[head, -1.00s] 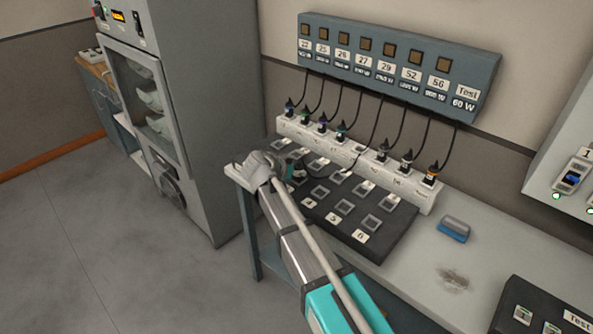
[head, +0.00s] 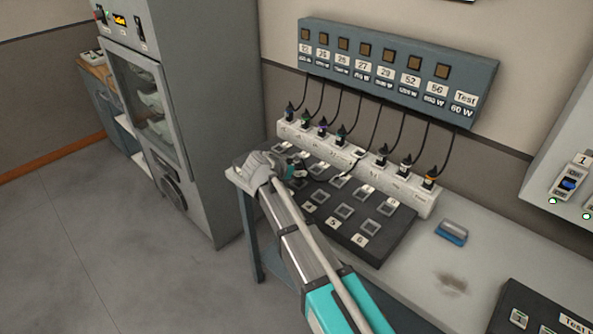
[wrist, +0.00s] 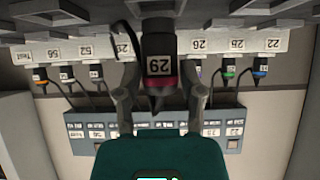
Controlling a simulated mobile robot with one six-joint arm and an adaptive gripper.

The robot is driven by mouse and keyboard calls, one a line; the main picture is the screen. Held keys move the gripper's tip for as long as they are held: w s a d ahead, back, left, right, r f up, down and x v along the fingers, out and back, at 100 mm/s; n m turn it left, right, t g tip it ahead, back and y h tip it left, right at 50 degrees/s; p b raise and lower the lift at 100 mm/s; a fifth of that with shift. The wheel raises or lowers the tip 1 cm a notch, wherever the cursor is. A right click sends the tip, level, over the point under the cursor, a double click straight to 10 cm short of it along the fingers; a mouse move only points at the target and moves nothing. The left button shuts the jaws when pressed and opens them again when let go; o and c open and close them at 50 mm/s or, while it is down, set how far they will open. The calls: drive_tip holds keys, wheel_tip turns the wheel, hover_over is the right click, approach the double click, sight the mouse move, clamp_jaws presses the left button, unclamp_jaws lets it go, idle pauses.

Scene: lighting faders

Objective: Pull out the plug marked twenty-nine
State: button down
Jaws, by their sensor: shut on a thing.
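The plug marked 29 (wrist: 160,67) is dark with a reddish band and a white label. In the wrist view, which is upside down, it sits between the two fingers of my gripper (wrist: 160,85), which is shut on it. In the head view my gripper (head: 292,170) is in front of the white socket strip (head: 432,201), over the left part of the black panel. The cable under the 29 label runs down past the strip towards my gripper. The strip has an empty place (head: 358,152) there, so the plug is out. The plug is mostly hidden in the head view.
Other plugs stand in the strip on both sides of the gap, with cables up to the blue-grey labelled box (head: 480,75). The black panel (head: 375,250) with square buttons lies below. A blue-and-grey block (head: 453,232) sits on the bench at right. A tall grey cabinet (head: 215,120) stands left.

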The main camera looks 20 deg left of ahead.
drive_tip(key=shift+r+p, duration=1.35)
drive_tip(key=shift+r, duration=0.1)
drive_tip(key=shift+r, duration=0.15)
